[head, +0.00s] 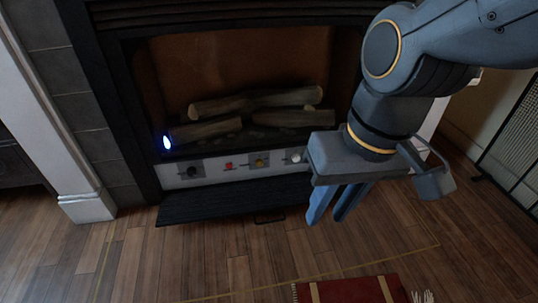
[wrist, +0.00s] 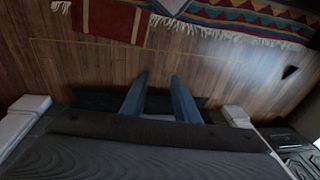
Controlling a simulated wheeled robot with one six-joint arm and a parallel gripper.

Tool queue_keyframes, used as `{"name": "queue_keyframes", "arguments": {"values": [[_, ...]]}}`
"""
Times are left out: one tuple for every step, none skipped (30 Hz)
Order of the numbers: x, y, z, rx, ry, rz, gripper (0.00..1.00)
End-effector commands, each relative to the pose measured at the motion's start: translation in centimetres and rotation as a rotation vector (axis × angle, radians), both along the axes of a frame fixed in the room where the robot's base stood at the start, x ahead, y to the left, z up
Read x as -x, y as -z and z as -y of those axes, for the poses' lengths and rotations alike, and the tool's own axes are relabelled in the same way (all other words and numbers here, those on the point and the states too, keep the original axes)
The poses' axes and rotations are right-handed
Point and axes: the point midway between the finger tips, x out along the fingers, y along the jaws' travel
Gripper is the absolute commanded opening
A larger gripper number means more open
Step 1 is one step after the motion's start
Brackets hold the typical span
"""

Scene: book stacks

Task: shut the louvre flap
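The louvre flap (head: 225,202) is a dark ribbed panel at the foot of the fireplace in the head view. It is open, lowered outward from below the control strip, with a small dark handle (head: 269,219) at its front edge. My gripper (head: 326,219) is open and empty, its two blue fingers pointing down, to the right of the handle in the picture. In the wrist view my gripper (wrist: 159,76) shows a clear gap between the fingers. A dark strip that looks like the flap (wrist: 100,99) lies behind them there. I see no contact with the flap.
The control strip (head: 221,169) with several knobs sits above the flap. Logs (head: 205,129) lie in the firebox behind. A red rug (head: 350,290) lies on the floor in front; a dark mesh screen (head: 515,150) stands at right. The wooden floor (head: 170,265) before the flap is clear.

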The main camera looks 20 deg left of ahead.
Motion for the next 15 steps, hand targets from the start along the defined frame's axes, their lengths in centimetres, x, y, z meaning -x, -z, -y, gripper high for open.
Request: {"name": "queue_keyframes", "arguments": {"values": [[-1.5,0.7,-0.5,-0.004,0.027,0.017,0.28],[-2.6,1.0,-0.9,-0.010,0.047,0.035,0.28],[-4.2,1.5,-1.6,-0.019,0.072,0.060,0.28],[-5.5,2.0,-2.2,-0.028,0.094,0.082,0.28],[-6.9,2.5,-2.9,-0.040,0.117,0.103,0.28],[-8.8,3.3,-3.7,-0.056,0.147,0.134,0.28],[-10.3,3.8,-4.4,-0.071,0.170,0.156,0.28],[-11.7,4.4,-5.0,-0.086,0.191,0.178,0.28],[-13.5,5.1,-5.9,-0.108,0.219,0.208,0.28],[-14.8,5.8,-6.5,-0.126,0.238,0.227,0.28],[-16.2,6.3,-7.2,-0.144,0.256,0.247,0.28],[-17.8,7.2,-8.1,-0.170,0.282,0.271,0.28],[-19.0,7.8,-8.7,-0.191,0.299,0.290,0.28],[-20.2,8.5,-9.3,-0.213,0.318,0.307,0.28],[-21.7,9.3,-10.2,-0.245,0.339,0.328,0.28]]}}
